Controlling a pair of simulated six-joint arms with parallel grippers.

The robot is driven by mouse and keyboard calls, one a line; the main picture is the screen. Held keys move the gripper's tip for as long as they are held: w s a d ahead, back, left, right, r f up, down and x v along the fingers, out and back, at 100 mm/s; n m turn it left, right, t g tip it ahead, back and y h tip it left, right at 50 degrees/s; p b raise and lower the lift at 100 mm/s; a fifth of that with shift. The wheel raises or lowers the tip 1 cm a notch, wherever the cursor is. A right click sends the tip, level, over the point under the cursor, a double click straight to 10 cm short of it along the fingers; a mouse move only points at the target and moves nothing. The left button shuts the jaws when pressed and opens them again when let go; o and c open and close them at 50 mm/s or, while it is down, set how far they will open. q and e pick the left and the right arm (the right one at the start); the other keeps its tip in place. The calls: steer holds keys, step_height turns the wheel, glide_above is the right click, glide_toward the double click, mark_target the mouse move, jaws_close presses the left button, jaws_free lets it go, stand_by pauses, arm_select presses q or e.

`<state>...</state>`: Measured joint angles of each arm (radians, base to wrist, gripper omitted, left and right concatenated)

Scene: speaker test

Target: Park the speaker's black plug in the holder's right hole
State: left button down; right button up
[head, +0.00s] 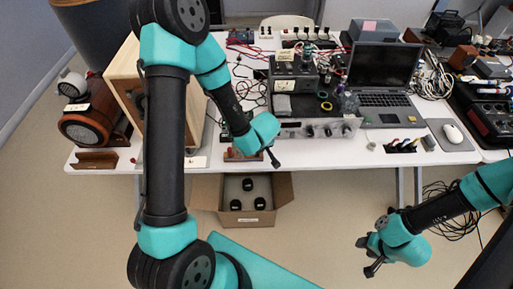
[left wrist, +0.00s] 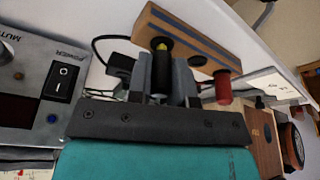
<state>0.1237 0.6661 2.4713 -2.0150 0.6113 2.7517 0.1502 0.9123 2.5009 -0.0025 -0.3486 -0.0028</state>
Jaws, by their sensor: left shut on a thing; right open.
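My left gripper (left wrist: 170,85) is shut on the black plug (left wrist: 162,68), which shows a yellow end, in the left wrist view. Behind it is the wooden holder (left wrist: 205,52), a long block; the plug overlaps it, so I cannot tell whether they touch. A red plug (left wrist: 222,88) stands at the holder's right part. In the head view my left gripper (head: 272,157) is at the table's front edge beside the holder (head: 243,156), and the black plug cannot be made out. The wooden speaker (head: 122,72) is partly behind my arm. My right gripper (head: 370,262) is open and empty, off the table.
A grey device with knobs (head: 315,129) stands right of the left gripper; its power switch (left wrist: 63,82) shows in the wrist view. A laptop (head: 383,98), mouse (head: 452,133) and cables crowd the table. An open cardboard box (head: 205,192) with black items is on the floor below.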

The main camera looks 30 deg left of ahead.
arm_select(q)
steer(key=shift+f, duration=0.45)
steer(key=c, duration=0.9)
jaws_free()
steer(key=shift+c, duration=0.2)
steer(key=shift+r, duration=3.75)
